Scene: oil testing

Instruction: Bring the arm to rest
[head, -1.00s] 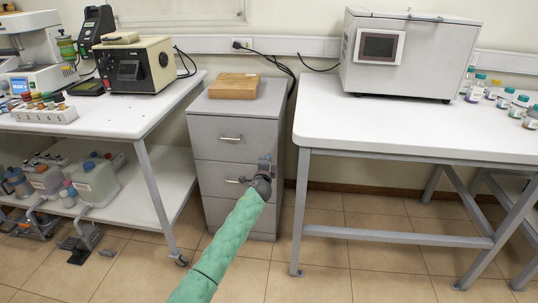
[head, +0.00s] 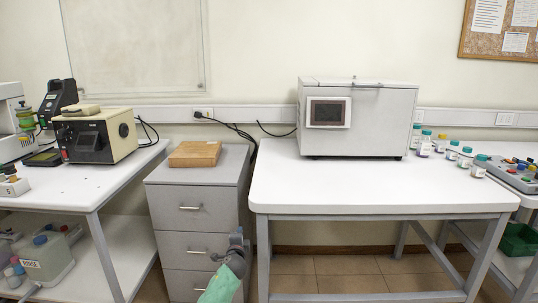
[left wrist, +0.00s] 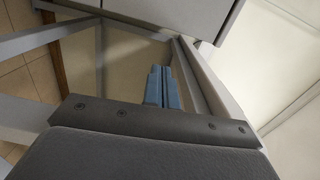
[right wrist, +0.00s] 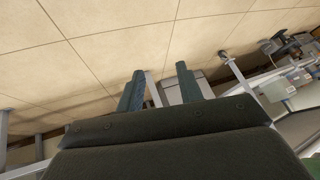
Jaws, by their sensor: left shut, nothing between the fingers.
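My left arm, in a green sleeve, comes in at the bottom of the head view. Its gripper (head: 238,236) is in front of the grey drawer cabinet (head: 196,235), near its right edge. In the left wrist view the two blue fingers (left wrist: 162,88) lie together, shut with nothing between them. My right gripper is out of the head view. In the right wrist view its two fingers (right wrist: 162,88) are wide apart and empty, with floor and furniture behind them.
A white table (head: 380,190) stands right of the cabinet and holds a grey box-shaped machine (head: 357,130) and several bottles (head: 452,150). A wooden block (head: 195,154) lies on the cabinet. A left bench (head: 95,185) carries instruments, with containers (head: 47,258) below. Tiled floor (head: 345,268) shows under the table.

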